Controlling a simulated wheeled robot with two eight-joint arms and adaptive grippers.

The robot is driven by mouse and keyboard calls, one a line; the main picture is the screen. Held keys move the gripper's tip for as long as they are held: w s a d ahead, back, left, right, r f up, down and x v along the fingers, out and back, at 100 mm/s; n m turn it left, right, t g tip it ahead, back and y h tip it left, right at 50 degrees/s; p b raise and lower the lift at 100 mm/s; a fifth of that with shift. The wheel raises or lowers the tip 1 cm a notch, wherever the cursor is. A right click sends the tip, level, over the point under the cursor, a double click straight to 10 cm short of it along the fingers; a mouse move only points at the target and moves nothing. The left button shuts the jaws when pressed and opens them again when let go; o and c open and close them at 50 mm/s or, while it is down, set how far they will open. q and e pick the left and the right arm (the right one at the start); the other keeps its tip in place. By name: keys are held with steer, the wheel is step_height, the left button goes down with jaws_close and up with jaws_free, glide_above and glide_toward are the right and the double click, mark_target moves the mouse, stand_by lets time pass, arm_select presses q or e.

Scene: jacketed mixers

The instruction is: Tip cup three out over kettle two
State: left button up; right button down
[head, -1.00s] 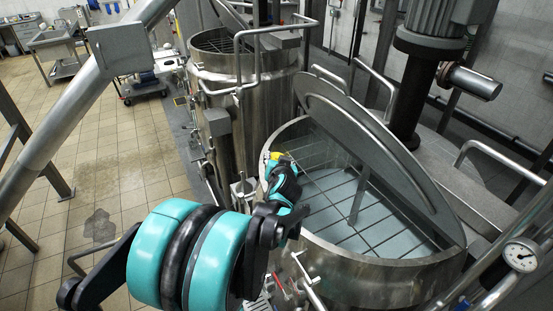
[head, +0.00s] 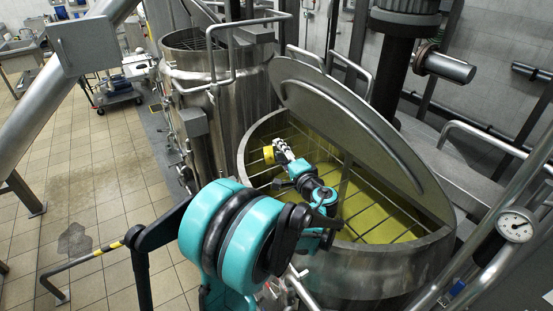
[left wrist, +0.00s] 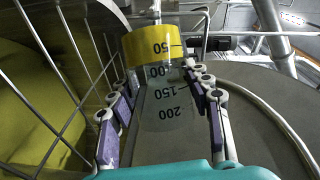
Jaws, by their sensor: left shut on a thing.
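My left gripper (head: 282,151) is shut on a clear cup (left wrist: 166,112) with black marks from 50 to 200. The cup's far end is yellow (left wrist: 152,45); I cannot tell if this is liquid or a band. In the head view the yellow part (head: 268,155) shows just past the fingers, and the cup's tilt is unclear. The gripper is over the left side of the open front kettle (head: 370,285), above its bar grid. Yellow-green liquid (head: 385,215) fills the kettle below the bars. My right gripper is out of view.
The front kettle's raised lid (head: 350,125) stands behind the opening, and its surface is close on the right in the left wrist view. A second steel kettle (head: 240,105) is behind to the left. A pressure gauge (head: 516,225) and pipes are at the right.

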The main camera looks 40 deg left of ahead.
arm_select(q)
steer(key=m+b, duration=0.2)
steer(key=m+y+b, duration=0.1)
steer(key=shift+w+d+f+t, duration=0.3)
steer(key=shift+w, duration=0.05)
steer(key=shift+d+m+y+b, duration=0.1)
steer(key=shift+m+y+b, duration=0.4)
steer(key=shift+m, duration=0.3)
steer(key=shift+w+r+m+t, duration=0.1)
steer(key=shift+m+t, duration=0.2)
steer(key=shift+d, duration=0.1)
